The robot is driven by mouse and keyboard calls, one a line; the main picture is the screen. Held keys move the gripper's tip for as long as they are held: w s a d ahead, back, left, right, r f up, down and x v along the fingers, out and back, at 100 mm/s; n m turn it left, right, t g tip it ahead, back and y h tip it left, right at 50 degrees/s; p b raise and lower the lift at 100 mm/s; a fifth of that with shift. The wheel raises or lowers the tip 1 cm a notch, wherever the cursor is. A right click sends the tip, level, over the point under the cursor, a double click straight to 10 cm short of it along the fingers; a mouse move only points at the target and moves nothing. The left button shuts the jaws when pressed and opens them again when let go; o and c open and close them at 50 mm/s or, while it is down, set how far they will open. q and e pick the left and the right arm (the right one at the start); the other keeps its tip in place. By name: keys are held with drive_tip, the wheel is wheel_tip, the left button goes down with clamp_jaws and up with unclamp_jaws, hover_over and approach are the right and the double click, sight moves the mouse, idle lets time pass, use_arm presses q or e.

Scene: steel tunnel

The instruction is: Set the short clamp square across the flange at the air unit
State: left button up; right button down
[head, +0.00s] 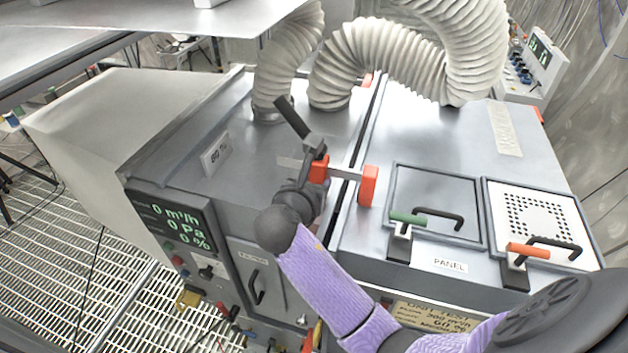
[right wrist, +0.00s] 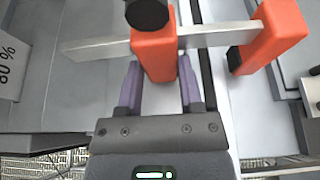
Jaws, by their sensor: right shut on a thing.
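The short clamp has a steel bar (head: 345,174), two orange jaws (head: 368,186) and a dark handle (head: 293,118). My right gripper (head: 312,190) is shut on the clamp's left orange jaw. In the right wrist view, the fingers (right wrist: 160,88) flank that jaw (right wrist: 155,50); the other jaw (right wrist: 270,35) stands free to the right. The flange seam (head: 352,155) runs between the two grey housings of the air unit (head: 250,150). The bar spans above it, nearly crosswise, with one jaw on each side. I cannot tell whether the jaws touch the flange. My left gripper is out of view.
Pale ribbed hoses (head: 400,55) rise from the unit at the back. An orange piece (head: 367,80) shows at the seam's far end. Green (head: 408,219) and orange (head: 528,251) handles stand by two panels at right. A metal shelf (head: 170,20) overhangs the upper left.

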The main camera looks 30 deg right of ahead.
drive_tip(key=shift+f, duration=0.4)
idle(0.3)
drive_tip(key=shift+c, duration=1)
unclamp_jaws()
drive_tip(key=shift+o, duration=0.2)
drive_tip(key=shift+f, duration=0.1)
drive_tip(key=v, duration=1)
drive_tip(key=shift+b, duration=0.4)
